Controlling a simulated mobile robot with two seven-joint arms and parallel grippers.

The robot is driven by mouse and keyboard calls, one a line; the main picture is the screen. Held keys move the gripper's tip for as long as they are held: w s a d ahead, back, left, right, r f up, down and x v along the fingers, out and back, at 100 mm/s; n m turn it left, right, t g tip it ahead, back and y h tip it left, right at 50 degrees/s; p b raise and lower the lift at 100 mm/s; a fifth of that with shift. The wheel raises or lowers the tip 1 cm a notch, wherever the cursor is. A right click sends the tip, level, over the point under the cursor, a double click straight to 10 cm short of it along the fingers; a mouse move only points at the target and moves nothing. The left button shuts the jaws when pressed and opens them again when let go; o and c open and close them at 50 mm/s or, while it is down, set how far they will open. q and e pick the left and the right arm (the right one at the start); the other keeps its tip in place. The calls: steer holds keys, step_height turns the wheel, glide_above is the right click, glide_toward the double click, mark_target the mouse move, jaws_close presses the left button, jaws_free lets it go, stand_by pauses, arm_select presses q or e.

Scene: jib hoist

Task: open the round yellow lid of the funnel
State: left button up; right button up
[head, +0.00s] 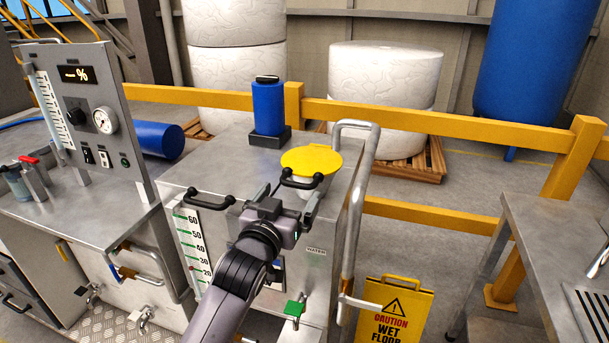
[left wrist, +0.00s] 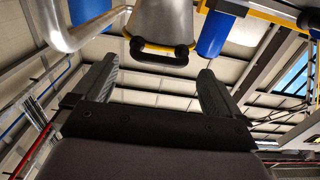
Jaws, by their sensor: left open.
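The round yellow lid (head: 312,159) lies shut on the metal funnel (head: 314,188) on top of the steel tank. A black bar handle (head: 301,183) sticks out at the lid's near edge. In the left wrist view the handle (left wrist: 160,54) shows ahead, roughly centred between the fingers, with the lid's yellow rim (left wrist: 152,47) and the funnel (left wrist: 165,22) behind it. My left gripper (head: 290,197) is open and empty, just in front of the handle; I see no contact. My arm hides part of the tank's front. My right gripper is not in view.
A second black handle (head: 208,201) sits on the tank's front left edge. A bent metal pipe (head: 355,215) stands right of the funnel. A blue cylinder (head: 268,108) stands behind the lid. A yellow wet-floor sign (head: 393,310) and a steel table (head: 560,240) are at right.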

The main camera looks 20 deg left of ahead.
mark_target(295, 186)
arm_select(q)
steer(key=shift+w, duration=0.7)
steer(key=shift+w+d, duration=0.1)
steer(key=shift+w, duration=2.55)
steer(key=c, duration=1.2)
steer(key=shift+w+r, duration=0.1)
